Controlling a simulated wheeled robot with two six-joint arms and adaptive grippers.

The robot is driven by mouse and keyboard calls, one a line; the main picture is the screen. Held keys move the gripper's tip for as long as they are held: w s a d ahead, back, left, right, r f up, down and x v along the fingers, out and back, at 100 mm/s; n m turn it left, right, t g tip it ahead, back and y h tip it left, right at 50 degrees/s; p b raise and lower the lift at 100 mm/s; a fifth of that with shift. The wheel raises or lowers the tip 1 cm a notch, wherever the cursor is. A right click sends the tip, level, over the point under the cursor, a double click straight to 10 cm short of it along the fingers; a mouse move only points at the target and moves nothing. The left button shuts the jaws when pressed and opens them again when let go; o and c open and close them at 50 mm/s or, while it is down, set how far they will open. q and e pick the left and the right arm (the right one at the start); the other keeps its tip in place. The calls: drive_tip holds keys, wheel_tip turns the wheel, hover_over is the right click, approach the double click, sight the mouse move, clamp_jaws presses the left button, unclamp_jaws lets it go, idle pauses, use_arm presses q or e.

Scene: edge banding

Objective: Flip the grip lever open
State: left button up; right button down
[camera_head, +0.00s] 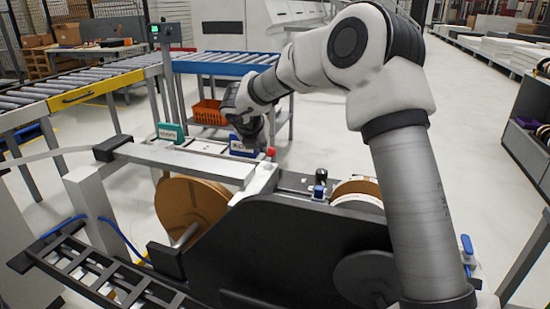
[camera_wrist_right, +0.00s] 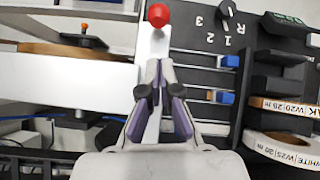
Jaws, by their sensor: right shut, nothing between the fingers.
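A red ball knob (camera_head: 270,152) tops a lever on the white part of the edge banding machine. In the right wrist view the red knob (camera_wrist_right: 158,15) stands just beyond my fingertips, on a pale bar that runs back beneath the fingers. My right gripper (camera_head: 252,134) is just left of and above the knob in the head view. In the wrist view its fingers (camera_wrist_right: 160,72) are shut with nothing between them, apart from the knob. Small blue levers (camera_wrist_right: 224,97) lie to the right on the dark panel. Which of these is the grip lever is not marked. My left gripper is not in view.
A dial with numbers (camera_wrist_right: 228,12) and tape rolls (camera_wrist_right: 290,105) lie right of the fingers. A brown roll (camera_head: 190,203) hangs below the white beam (camera_head: 180,158). Green (camera_head: 172,132) and blue labelled pieces stand behind it. Roller conveyors (camera_head: 215,64) are farther back.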

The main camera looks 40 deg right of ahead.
approach(274, 162)
wheel_tip(274, 162, down, 3)
drive_tip(key=shift+w+d+f, duration=0.1)
drive_tip(key=shift+w+d, duration=0.05)
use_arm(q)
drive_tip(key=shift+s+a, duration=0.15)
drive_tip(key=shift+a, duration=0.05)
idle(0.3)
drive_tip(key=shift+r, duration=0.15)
